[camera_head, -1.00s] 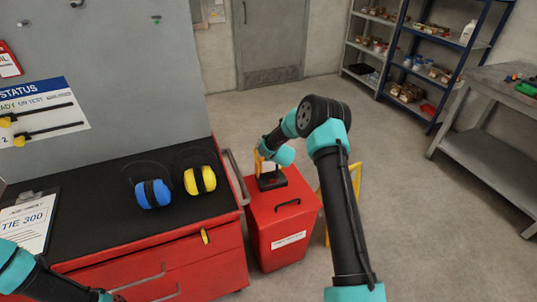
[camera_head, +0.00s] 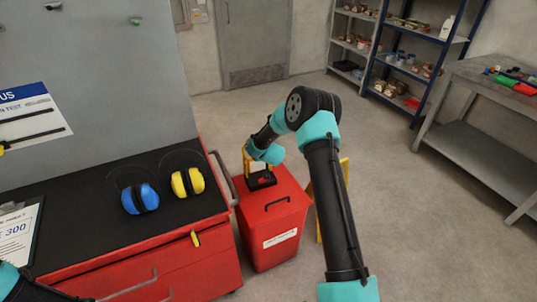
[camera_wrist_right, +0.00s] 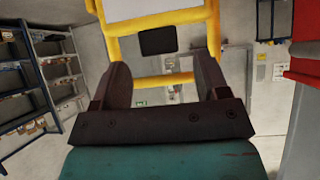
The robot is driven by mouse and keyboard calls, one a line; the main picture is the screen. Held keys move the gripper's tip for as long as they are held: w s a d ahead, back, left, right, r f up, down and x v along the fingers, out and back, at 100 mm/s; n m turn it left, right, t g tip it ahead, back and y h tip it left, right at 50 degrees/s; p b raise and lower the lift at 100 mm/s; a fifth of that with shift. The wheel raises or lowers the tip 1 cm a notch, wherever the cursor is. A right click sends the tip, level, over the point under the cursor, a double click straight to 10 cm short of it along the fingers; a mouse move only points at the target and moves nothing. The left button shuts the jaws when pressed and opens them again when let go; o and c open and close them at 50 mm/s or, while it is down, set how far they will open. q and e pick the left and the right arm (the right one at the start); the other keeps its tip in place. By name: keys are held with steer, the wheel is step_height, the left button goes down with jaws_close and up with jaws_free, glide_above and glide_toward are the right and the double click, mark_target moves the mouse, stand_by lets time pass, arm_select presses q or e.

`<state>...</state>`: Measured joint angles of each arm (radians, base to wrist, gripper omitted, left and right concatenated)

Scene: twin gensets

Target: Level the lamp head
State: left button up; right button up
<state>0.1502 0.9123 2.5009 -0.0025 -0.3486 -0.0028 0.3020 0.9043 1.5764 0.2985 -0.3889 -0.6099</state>
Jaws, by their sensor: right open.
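The work lamp stands on the red bin; its yellow frame (camera_head: 247,160) and black base (camera_head: 262,180) show in the head view, partly behind my right wrist. In the right wrist view the yellow frame (camera_wrist_right: 160,20) fills the upper middle, with a pale panel (camera_wrist_right: 150,8), probably the lamp head, cut off at the top edge. My right gripper (camera_wrist_right: 164,72) is open, its fingers either side of a lower yellow bar in the picture. I cannot tell whether they touch it. The lamp head's tilt is unclear. My left arm shows at the lower left; its gripper is out of view.
The red bin (camera_head: 272,246) stands beside a red cabinet with a black top (camera_head: 85,215). Blue ear defenders (camera_head: 140,198) and yellow ear defenders (camera_head: 187,181) lie on it. A yellow stand (camera_head: 345,170) is behind my right arm. Shelves and a grey bench (camera_head: 470,140) stand right; floor between is clear.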

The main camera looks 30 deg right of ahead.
steer(key=v, duration=1.5)
steer(key=s+a+f+g+y, duration=0.2)
steer(key=s+a+f, duration=0.4)
steer(key=s, duration=0.3)
steer(key=s+a+f+g+y, duration=0.2)
steer(key=s+a+f+g, duration=0.2)
steer(key=s+a+f, duration=0.2)
steer(key=s+a+f+g+y, duration=0.2)
steer(key=s+a+f+g, duration=0.1)
steer(key=s+a+f, duration=0.4)
steer(key=s+a, duration=0.3)
steer(key=s, duration=0.2)
steer(key=shift+s+n+g, duration=0.25)
steer(key=shift+n+g, duration=0.05)
